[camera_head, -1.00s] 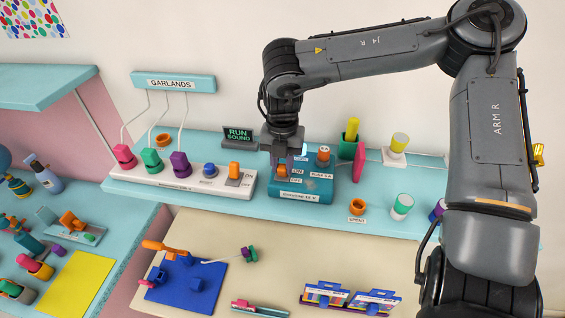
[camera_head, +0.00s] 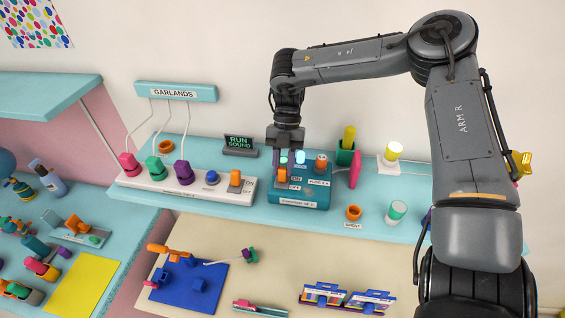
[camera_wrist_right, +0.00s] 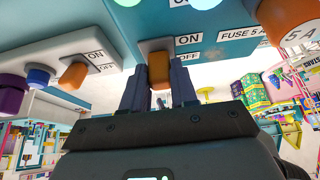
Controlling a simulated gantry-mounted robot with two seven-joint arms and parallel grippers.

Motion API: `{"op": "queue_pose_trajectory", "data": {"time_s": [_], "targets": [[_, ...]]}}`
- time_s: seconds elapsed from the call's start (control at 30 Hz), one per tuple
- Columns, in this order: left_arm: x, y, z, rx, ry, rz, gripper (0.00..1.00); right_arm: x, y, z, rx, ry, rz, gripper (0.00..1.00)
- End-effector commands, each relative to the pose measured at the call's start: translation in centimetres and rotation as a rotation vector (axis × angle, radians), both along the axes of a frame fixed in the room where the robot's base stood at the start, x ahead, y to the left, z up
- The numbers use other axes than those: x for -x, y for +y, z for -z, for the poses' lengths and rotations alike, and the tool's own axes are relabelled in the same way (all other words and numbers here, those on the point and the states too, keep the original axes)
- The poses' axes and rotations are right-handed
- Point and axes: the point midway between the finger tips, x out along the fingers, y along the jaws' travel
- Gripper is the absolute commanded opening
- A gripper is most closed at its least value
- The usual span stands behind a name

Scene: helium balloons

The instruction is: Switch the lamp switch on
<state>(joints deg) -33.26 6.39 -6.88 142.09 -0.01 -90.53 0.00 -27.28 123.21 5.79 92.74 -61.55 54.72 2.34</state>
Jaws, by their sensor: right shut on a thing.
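The teal box (camera_head: 312,195) stands on the long light-blue shelf and carries an orange rocker-like switch (camera_head: 282,174) with ON and OFF labels beside it. In the right wrist view the switch (camera_wrist_right: 158,68) sits between my two finger pads, on a grey plate. My right gripper (camera_head: 284,166) reaches down from above and is shut on this switch. Its exact tilt is hard to tell. A pale cyan light (camera_head: 300,157) glows on the box, and an orange fuse knob (camera_head: 321,161) stands to its right. My left gripper is not in view.
A white strip (camera_head: 210,194) with pink, green and purple plugs and another orange switch (camera_head: 235,178) lies to the left. The RUN SOUND sign (camera_head: 239,142) stands behind.

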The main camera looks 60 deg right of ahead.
Motion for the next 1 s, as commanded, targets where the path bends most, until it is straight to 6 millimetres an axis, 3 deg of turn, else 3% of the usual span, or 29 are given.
{"op": "queue_pose_trajectory", "data": {"time_s": [0.4, 0.97, 1.0], "targets": [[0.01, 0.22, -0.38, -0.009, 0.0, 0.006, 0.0, -0.22, -1.21, 0.86, -0.194, 0.069, 0.002, 0.0], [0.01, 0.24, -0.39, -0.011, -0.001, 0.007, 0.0, -0.26, -1.28, 0.93, -0.228, 0.078, 0.001, 0.0], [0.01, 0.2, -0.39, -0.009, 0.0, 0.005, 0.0, -0.26, -1.28, 0.94, -0.228, 0.078, 0.001, 0.32]]}}
